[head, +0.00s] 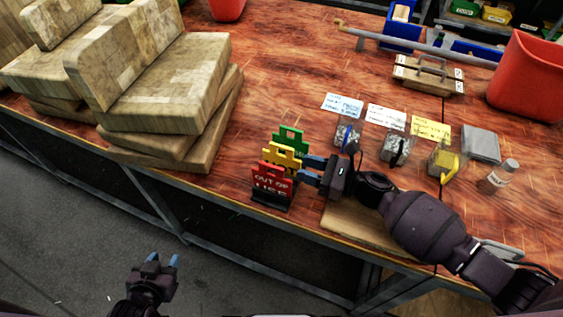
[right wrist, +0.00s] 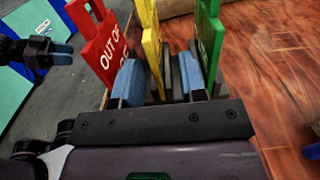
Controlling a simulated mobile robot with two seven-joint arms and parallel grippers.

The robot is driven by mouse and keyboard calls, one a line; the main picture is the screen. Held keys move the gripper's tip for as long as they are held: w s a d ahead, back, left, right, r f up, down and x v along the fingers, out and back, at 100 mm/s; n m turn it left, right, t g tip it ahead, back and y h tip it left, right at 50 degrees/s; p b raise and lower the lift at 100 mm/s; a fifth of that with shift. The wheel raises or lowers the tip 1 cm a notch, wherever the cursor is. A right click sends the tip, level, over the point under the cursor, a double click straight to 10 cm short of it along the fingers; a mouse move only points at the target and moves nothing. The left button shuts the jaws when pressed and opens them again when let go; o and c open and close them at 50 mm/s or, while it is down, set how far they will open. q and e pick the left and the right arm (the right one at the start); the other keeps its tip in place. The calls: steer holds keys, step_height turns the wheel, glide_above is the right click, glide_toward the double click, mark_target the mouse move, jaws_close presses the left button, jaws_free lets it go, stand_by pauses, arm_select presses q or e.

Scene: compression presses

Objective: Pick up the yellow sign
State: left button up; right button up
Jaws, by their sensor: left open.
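The yellow sign (head: 281,155) stands upright in a dark holder (head: 270,203) near the table's front edge. The red "OUT OF USE" sign (head: 271,182) is in front of it and the green sign (head: 291,142) behind it. My right gripper (head: 305,168) reaches in from the right at the signs. In the right wrist view its blue fingers (right wrist: 161,80) are apart, one on each side of the yellow sign (right wrist: 152,45), with a gap visible. The red sign (right wrist: 98,45) and green sign (right wrist: 209,42) lie outside the fingers. My left gripper (head: 164,259) is open and empty over the floor.
Stacked stone-like blocks (head: 165,85) fill the table's left. Paper labels (head: 387,118), small bags (head: 395,148), a bottle (head: 499,176) and a grey box (head: 480,144) lie to the right. A wooden board (head: 360,226) is under my right arm. A red bin (head: 530,80) stands at right.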

mark_target(286, 164)
steer(key=shift+w+a, duration=0.15)
steer(key=shift+a, duration=0.5)
steer(key=x, duration=0.1)
steer(key=p+x, duration=0.1)
steer(key=x, duration=0.1)
steer(key=shift+a+f, duration=0.1)
steer(key=shift+a, duration=0.15)
steer(key=shift+w+a, duration=0.1)
steer(key=shift+a, duration=0.4)
arm_select(q)
steer(key=shift+w+r, duration=0.3)
steer(key=shift+r, duration=0.2)
steer(key=shift+w+r, duration=0.25)
steer(key=shift+r, duration=0.25)
arm_select(e)
steer(key=shift+f, duration=0.1)
steer(key=shift+c, duration=0.3)
arm_select(q)
steer(key=shift+s+f, duration=0.25)
steer(key=shift+s, duration=0.1)
arm_select(e)
jaws_close()
